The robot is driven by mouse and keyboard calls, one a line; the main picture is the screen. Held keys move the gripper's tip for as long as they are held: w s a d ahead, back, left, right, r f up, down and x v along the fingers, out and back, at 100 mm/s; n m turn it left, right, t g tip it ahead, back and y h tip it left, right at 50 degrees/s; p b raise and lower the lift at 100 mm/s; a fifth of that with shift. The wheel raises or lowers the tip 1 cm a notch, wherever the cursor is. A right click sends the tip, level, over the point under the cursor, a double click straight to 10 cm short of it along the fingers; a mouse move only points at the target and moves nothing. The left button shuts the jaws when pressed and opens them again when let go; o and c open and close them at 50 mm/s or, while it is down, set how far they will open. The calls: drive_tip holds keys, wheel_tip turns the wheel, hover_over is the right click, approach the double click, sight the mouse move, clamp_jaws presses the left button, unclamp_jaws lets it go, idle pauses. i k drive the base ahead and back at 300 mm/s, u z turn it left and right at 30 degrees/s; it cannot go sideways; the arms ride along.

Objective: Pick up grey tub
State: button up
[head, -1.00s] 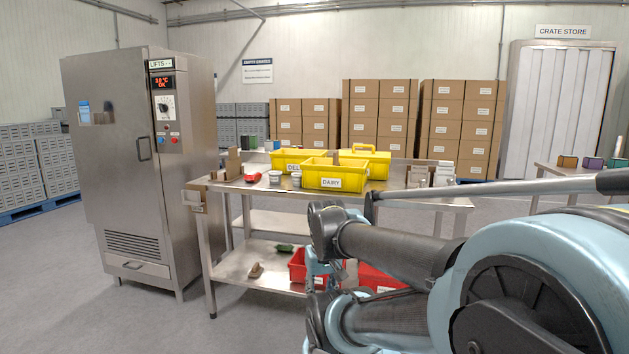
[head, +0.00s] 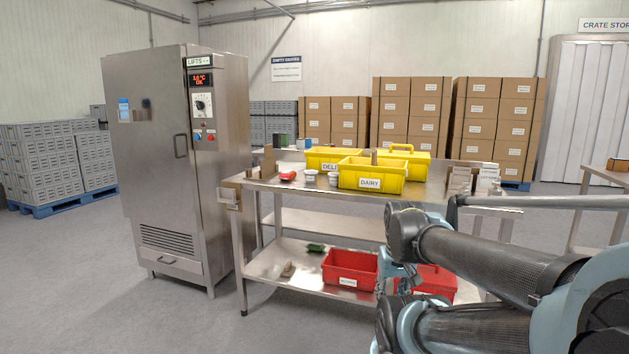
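Two small pale grey tubs stand close together on the steel table's top, just left of the yellow DAIRY crate (head: 372,186). One is the left tub (head: 310,178), the other the right tub (head: 333,178). They are too small to tell which one is the grey tub. My arm reaches in from the right, in front of the table's right part. I cannot make out my gripper or its fingers in the head view.
The steel table (head: 262,184) also bears a yellow DELI crate (head: 326,161), a red item (head: 288,176) and card stacks. Red crates (head: 350,270) stand on its lower shelf. A steel cabinet (head: 160,170) is at left. Floor in front is clear.

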sight(311, 174)
drive_tip(key=i, duration=0.85)
